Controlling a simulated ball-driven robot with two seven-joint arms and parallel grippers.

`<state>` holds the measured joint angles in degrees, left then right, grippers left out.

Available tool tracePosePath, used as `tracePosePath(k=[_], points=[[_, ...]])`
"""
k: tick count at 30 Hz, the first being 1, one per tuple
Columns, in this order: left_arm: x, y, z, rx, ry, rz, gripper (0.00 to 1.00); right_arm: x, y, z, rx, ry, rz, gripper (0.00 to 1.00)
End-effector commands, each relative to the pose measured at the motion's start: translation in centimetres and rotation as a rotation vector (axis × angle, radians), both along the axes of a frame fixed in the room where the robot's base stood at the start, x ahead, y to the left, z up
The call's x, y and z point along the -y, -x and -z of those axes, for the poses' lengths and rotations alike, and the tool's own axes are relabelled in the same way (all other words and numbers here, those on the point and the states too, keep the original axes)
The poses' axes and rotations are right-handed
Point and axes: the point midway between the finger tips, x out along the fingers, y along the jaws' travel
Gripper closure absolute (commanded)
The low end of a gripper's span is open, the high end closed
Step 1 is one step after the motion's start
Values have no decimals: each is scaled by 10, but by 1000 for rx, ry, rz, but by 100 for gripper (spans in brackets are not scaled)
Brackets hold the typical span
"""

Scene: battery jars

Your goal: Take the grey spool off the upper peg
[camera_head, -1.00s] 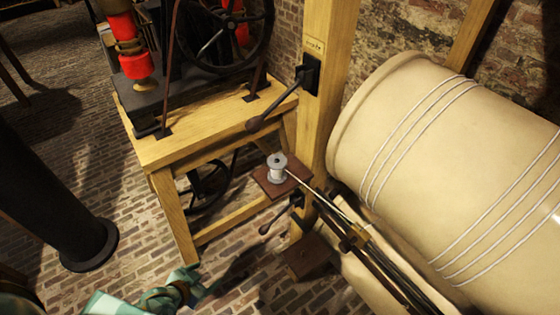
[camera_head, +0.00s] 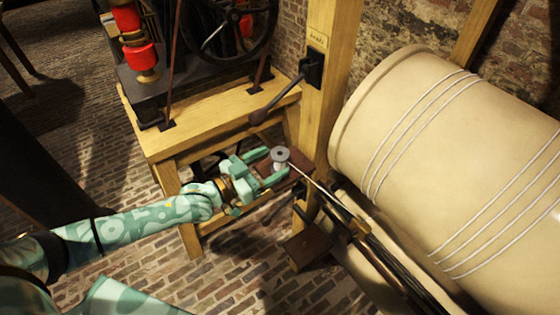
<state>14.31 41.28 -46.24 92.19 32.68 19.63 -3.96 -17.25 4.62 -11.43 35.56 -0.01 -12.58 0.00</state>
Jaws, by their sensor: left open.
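The grey spool (camera_head: 280,155) stands upright at the brown shelf (camera_head: 295,176) on the wooden post, with its flat top flange showing. Whether a peg runs through it is hidden. My left gripper (camera_head: 271,166) comes in from the left, level with the spool's body. Its two green fingers are open, one on the far side and one on the near side, with tips beside the spool. I cannot tell whether they touch it. My right gripper is not in view.
A black lever (camera_head: 280,95) sticks out from the wooden post (camera_head: 325,80) above the spool. A thin metal rod (camera_head: 318,184) runs close to the spool's right. A large cream drum (camera_head: 450,150) fills the right side. A wooden bench (camera_head: 205,125) stands behind my gripper.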

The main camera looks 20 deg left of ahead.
Motion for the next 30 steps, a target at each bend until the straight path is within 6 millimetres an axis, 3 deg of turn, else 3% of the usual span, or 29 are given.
tracePosePath(k=[11,19,20,25,30], points=[[29,-40,0,1,2,0,30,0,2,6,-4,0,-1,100],[33,-44,0,-1,1,-1,30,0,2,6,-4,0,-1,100],[33,-44,0,-1,1,-1,33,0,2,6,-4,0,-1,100],[32,-44,0,-1,1,-1,78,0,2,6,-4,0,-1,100],[32,-44,0,1,1,-1,78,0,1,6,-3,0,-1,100]])
